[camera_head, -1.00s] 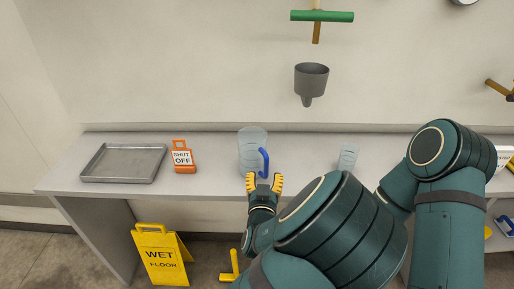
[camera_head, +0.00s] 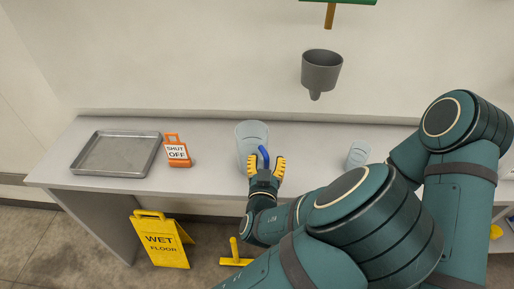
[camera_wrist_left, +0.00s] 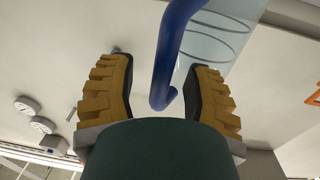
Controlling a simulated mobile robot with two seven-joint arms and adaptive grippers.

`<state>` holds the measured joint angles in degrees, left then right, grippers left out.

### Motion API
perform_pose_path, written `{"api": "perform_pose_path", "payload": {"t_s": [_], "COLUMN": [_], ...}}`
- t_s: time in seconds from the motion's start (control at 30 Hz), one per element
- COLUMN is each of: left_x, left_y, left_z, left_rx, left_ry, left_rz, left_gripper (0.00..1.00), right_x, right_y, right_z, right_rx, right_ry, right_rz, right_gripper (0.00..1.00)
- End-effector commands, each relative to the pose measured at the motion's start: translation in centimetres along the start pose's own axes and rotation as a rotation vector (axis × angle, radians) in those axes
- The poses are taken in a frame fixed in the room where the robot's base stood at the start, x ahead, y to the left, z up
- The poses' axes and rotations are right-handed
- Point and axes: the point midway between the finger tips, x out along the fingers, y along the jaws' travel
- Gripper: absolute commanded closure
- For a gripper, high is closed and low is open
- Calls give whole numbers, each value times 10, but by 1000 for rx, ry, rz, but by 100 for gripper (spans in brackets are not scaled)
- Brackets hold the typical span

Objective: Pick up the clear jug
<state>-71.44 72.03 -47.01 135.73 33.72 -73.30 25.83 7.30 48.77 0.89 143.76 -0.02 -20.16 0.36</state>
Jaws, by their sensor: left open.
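The clear jug (camera_head: 251,133) stands upright on the grey counter, with its blue handle (camera_head: 264,156) facing me. My left gripper (camera_head: 266,162) is open at the handle, its yellow fingers on either side. In the left wrist view the blue handle (camera_wrist_left: 167,75) hangs between the two spread fingers (camera_wrist_left: 158,80), with gaps on both sides. The jug's clear wall (camera_wrist_left: 212,42) shows behind it. The gripper hides the jug's lower part in the head view. My right gripper is not in view.
A metal tray (camera_head: 88,163) and an orange "SHUT OFF" sign (camera_head: 177,151) stand left on the counter (camera_head: 210,178). A smaller clear container (camera_head: 357,154) stands right. A grey funnel (camera_head: 321,70) is on the wall above. A yellow wet-floor sign (camera_head: 160,240) stands below.

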Motion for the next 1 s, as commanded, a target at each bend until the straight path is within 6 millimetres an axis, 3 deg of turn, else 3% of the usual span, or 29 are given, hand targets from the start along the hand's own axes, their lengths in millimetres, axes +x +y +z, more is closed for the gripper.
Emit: {"api": "perform_pose_path", "payload": {"t_s": [0.2,0.33,0.37,0.77,1.0], "left_x": [0,0,0,0,0], "left_y": [0,0,0,0,0], "left_z": [0,0,0,-2,-27], "left_rx": [0,0,0,-1,-4], "left_ry": [0,0,0,1,3], "left_rz": [0,0,0,0,1], "left_gripper": [51,96,100,100,100], "right_x": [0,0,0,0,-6], "right_y": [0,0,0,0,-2], "right_z": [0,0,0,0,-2], "right_rx": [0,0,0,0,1], "right_ry": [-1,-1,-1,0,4], "right_rz": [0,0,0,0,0], "right_gripper": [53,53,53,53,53]}}
